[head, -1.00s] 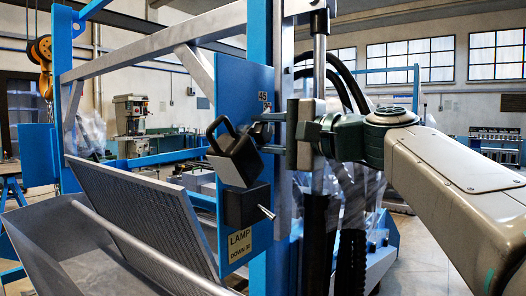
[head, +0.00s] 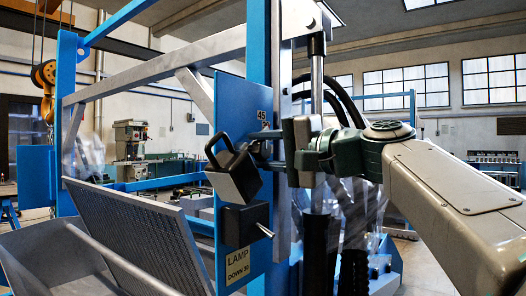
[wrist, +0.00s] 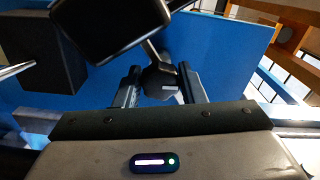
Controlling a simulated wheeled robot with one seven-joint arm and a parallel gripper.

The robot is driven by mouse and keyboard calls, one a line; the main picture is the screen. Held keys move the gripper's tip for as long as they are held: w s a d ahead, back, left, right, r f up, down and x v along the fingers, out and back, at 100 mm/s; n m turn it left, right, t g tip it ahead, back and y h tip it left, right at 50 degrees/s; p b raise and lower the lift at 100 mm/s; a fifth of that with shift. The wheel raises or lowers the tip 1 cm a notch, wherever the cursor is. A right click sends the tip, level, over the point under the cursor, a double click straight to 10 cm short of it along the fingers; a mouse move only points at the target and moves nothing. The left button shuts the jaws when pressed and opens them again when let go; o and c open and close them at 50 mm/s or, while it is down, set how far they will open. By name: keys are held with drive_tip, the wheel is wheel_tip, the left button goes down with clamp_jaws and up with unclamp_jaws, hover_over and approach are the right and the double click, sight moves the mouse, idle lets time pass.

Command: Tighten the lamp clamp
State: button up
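The lamp (head: 235,176) is a dark box with a loop handle, tilted in front of an upright blue panel (head: 230,115). A dark clamp knob (wrist: 162,82) sits behind the lamp on a short shaft, seen in the wrist view. My gripper (wrist: 160,72) has one finger on each side of this knob. The fingers look open, with a narrow gap at the left; contact at the right is unclear. In the head view my gripper (head: 264,143) reaches in from the right behind the lamp, which hides the knob.
A perforated screen (head: 140,235) slopes at lower left. A blue post and hoses (head: 340,100) stand close to my arm.

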drive_tip(key=shift+o, duration=0.5)
drive_tip(key=shift+s+d, duration=0.2)
drive_tip(key=shift+d, duration=0.1)
drive_tip(key=v, duration=1.3)
drive_tip(key=shift+p, duration=0.45)
